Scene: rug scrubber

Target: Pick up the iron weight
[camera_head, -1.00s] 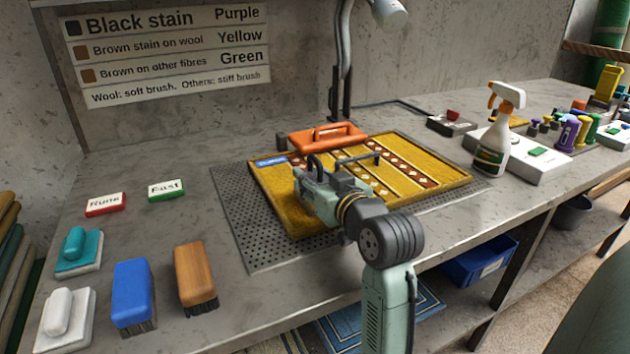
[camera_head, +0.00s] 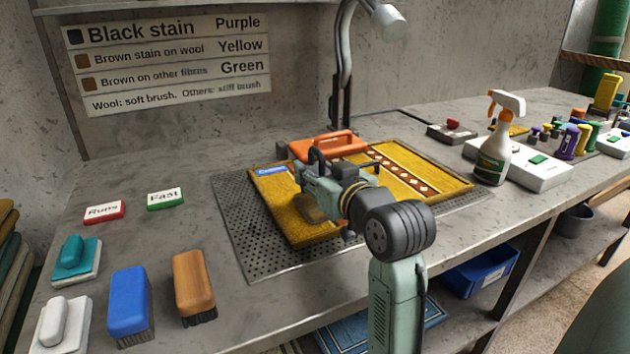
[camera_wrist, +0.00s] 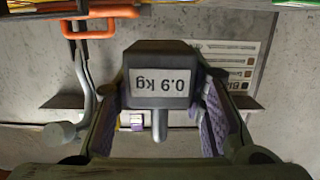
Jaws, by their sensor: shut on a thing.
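The iron weight (camera_wrist: 160,86) is a dark block with a white "0.9 kg" label, seen upside down in the wrist view. My gripper (camera_wrist: 157,112) is shut on it, with purple-padded fingers on both sides. In the head view, my gripper (camera_head: 318,185) is over the left part of the yellow rug (camera_head: 428,185). The weight's dark looped handle (camera_head: 317,158) rises there, while most of its body is hidden by my gripper. A brown patch (camera_head: 308,208) shows on the rug under my gripper.
An orange handled tool (camera_head: 328,146) is just behind my gripper, near a lamp post (camera_head: 342,95). Brushes, including a blue one (camera_head: 129,300), stand at left. A spray bottle (camera_head: 496,145) is at right. The bench between brushes and perforated plate (camera_head: 245,235) is clear.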

